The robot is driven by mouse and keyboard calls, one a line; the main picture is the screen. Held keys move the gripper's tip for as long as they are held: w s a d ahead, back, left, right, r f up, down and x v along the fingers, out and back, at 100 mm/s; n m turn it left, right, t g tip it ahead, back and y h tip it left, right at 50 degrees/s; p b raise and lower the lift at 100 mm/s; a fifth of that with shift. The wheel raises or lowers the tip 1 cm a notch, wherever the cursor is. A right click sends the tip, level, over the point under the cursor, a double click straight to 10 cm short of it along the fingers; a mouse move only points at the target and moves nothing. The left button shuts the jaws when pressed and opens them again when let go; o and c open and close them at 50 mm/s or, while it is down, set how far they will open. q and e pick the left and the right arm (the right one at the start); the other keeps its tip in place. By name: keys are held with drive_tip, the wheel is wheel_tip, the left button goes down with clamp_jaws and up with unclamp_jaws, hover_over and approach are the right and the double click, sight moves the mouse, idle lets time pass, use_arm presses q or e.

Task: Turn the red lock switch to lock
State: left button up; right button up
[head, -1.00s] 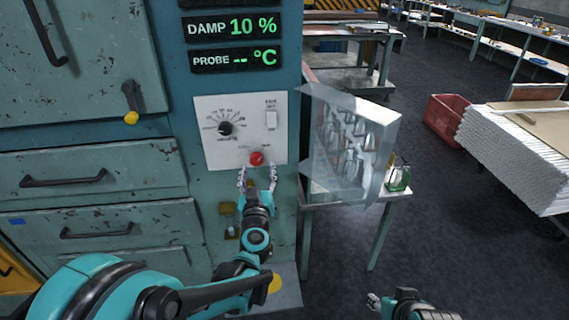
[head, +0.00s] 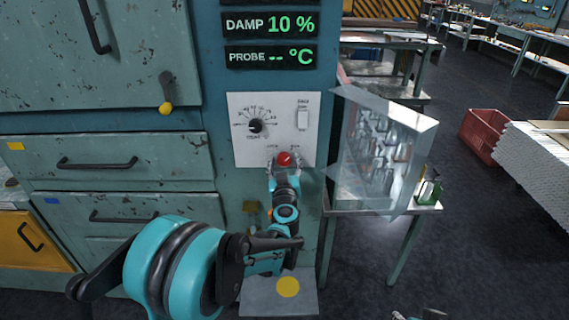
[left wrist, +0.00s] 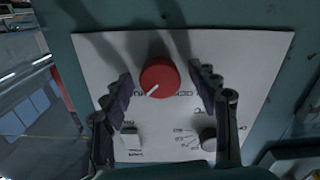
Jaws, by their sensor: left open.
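The red lock switch (head: 285,158) is a round knob low on a white control panel (head: 238,150) on the teal cabinet. In the left wrist view the knob (left wrist: 160,78) shows a white pointer line aimed at its lower left in that picture. My left gripper (head: 285,165) is at the knob, and in the wrist view its fingers (left wrist: 160,88) stand open on both sides of it with gaps visible. Lettering beside the knob is partly hidden and too small to read surely. My right gripper shows only as a sliver at the bottom edge (head: 420,315).
A black dial (head: 255,125) and a white rocker switch (head: 303,119) sit above the knob. A clear shield (head: 390,150) and a table with glassware stand close on the right. A lever with a yellow end (head: 166,107) is on the left.

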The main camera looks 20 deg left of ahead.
use_arm(q)
drive_tip(key=c, duration=1.2)
drive_tip(key=shift+o, duration=0.2)
drive_tip(key=shift+n, duration=0.3)
drive_tip(key=n, duration=0.3)
drive_tip(key=shift+n, duration=0.3)
drive_tip(key=n, duration=0.4)
drive_tip(key=shift+n, duration=0.3)
drive_tip(key=n, duration=0.9)
